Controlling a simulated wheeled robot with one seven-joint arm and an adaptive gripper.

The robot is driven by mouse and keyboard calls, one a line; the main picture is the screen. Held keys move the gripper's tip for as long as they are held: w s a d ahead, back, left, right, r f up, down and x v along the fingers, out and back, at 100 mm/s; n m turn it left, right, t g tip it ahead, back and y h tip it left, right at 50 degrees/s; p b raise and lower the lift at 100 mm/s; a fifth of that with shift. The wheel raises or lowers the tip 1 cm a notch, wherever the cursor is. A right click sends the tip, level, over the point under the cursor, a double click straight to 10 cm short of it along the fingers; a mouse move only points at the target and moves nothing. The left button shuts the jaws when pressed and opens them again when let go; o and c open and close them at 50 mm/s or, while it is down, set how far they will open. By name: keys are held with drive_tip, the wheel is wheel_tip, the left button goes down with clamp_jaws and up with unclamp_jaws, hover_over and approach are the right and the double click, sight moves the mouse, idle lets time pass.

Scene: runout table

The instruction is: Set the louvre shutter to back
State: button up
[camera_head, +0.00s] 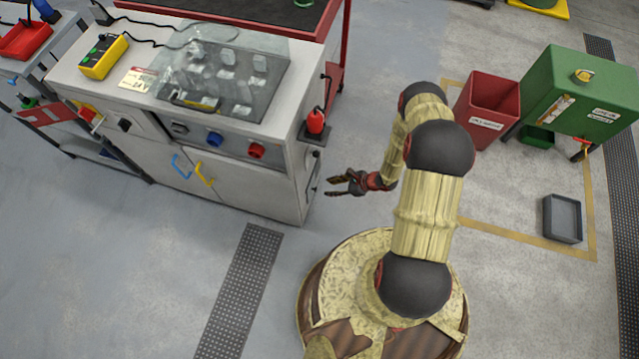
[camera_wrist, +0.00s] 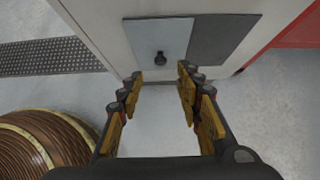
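My gripper (camera_head: 343,184) is open and empty, just off the right side of the grey machine cabinet (camera_head: 240,190). In the wrist view its fingers (camera_wrist: 161,82) are spread apart. Beyond them, on the cabinet side, is a light blue-grey panel (camera_wrist: 145,35) with a small black knob (camera_wrist: 160,57). The knob shows between and just beyond the fingertips, with no contact visible. A darker grey plate (camera_wrist: 222,40) adjoins the panel. This looks like the shutter, but no louvre slats show, and I cannot tell its setting. In the head view the cabinet side is seen steeply.
A red-handled part (camera_head: 315,122) juts from the cabinet's right side above my gripper. A red bin (camera_head: 487,108), a green cabinet (camera_head: 580,95) and a grey tray (camera_head: 563,218) stand to the right. The floor between cabinet and tray is mostly clear around my base.

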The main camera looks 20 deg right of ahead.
sight(314, 189)
drive_tip(key=b+x, duration=0.3)
drive_tip(key=x, duration=0.4)
drive_tip(key=shift+f, duration=0.35)
drive_tip(key=shift+w+a, duration=0.1)
drive_tip(key=shift+c, duration=1.2)
clamp_jaws()
